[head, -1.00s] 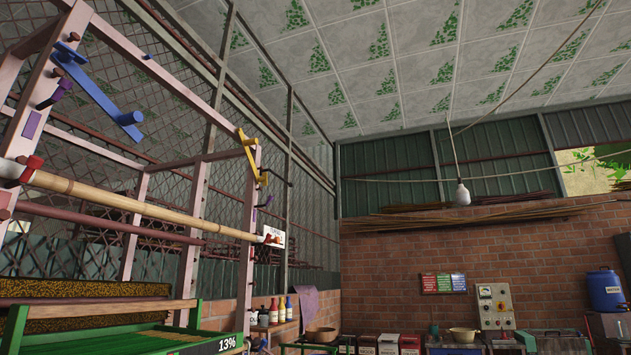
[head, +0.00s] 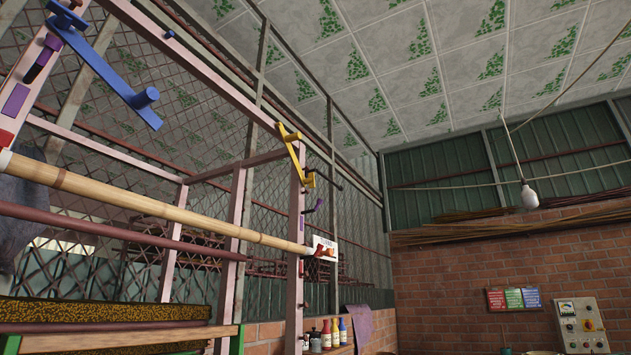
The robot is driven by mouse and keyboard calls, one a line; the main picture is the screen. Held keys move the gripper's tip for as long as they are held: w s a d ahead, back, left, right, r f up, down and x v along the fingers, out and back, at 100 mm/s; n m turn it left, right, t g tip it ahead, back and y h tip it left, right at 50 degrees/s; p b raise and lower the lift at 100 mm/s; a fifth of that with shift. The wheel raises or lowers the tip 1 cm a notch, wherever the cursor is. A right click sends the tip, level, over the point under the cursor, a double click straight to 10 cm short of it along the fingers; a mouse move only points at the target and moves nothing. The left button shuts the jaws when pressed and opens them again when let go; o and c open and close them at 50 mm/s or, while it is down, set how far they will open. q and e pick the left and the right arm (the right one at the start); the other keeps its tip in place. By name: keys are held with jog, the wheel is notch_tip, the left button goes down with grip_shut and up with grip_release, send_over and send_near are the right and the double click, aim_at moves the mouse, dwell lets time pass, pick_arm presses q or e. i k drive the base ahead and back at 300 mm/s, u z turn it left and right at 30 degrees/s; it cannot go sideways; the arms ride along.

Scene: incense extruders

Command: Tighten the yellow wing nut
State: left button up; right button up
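A small yellow piece with stubby wings (head: 310,180), which looks like the yellow wing nut, sits on the pink upright post at the middle of the head view. It is at the lower end of a yellow crank-like arm (head: 294,150) that has a peg at its top. From here I cannot tell how tight it is. Neither my left nor my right gripper is in view.
The pink frame carries a blue arm (head: 100,75) at upper left and a long bamboo pole (head: 150,207) across it. A white card (head: 323,248) hangs near the pole's right end. Bottles (head: 342,331) stand low behind. A grey shape (head: 20,205) is at the left edge.

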aim_at(310, 180)
jog(key=k, duration=1.3)
jog(key=z, duration=0.7)
jog(key=i, duration=0.65)
jog(key=z, duration=0.8)
jog(key=i, duration=0.8)
jog(key=u, duration=0.6)
jog(key=i, duration=0.55)
jog(key=u, duration=0.45)
